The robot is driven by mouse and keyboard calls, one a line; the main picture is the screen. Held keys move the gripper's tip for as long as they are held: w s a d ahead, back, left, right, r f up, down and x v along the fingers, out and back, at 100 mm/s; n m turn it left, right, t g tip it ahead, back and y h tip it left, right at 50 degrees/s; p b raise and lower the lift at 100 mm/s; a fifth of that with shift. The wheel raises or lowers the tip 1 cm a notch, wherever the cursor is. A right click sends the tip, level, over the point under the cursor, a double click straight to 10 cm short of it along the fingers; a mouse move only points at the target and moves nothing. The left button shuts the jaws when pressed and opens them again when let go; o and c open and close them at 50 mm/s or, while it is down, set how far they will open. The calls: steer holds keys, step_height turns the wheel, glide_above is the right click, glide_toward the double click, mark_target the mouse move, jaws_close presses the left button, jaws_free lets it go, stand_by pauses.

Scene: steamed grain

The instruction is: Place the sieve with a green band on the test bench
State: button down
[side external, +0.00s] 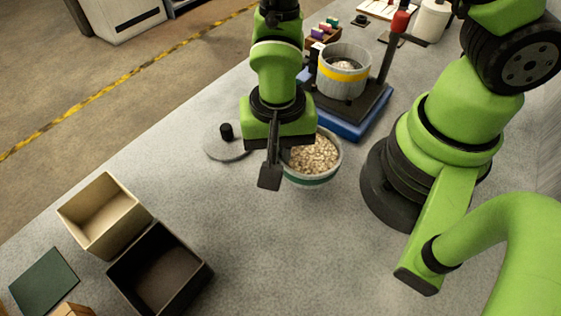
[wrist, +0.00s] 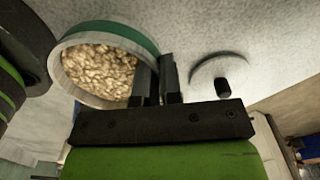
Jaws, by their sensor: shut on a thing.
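The sieve with a green band (side external: 307,181) is a round pale-walled vessel full of light tan grain. It is near the middle of the bench (side external: 235,215), and I cannot tell whether its base touches the top. My gripper (side external: 270,183) is shut on its left wall in the side view and hides part of that rim. In the wrist view the two fingers (wrist: 158,85) close on the wall of the sieve (wrist: 135,36), with the grain to their left. The sieve looks about level.
A yellow-banded sieve (side external: 343,75) stands on a device with a blue base (side external: 345,128) behind. A grey lid with a black knob (side external: 227,149) lies to the left. A tan box (side external: 85,212) and a dark box (side external: 200,272) stand front left. The front middle is clear.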

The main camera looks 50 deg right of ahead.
steer(key=shift+f, duration=1.9)
steer(key=c, duration=1.3)
jaws_free()
steer(key=shift+f, duration=0.1)
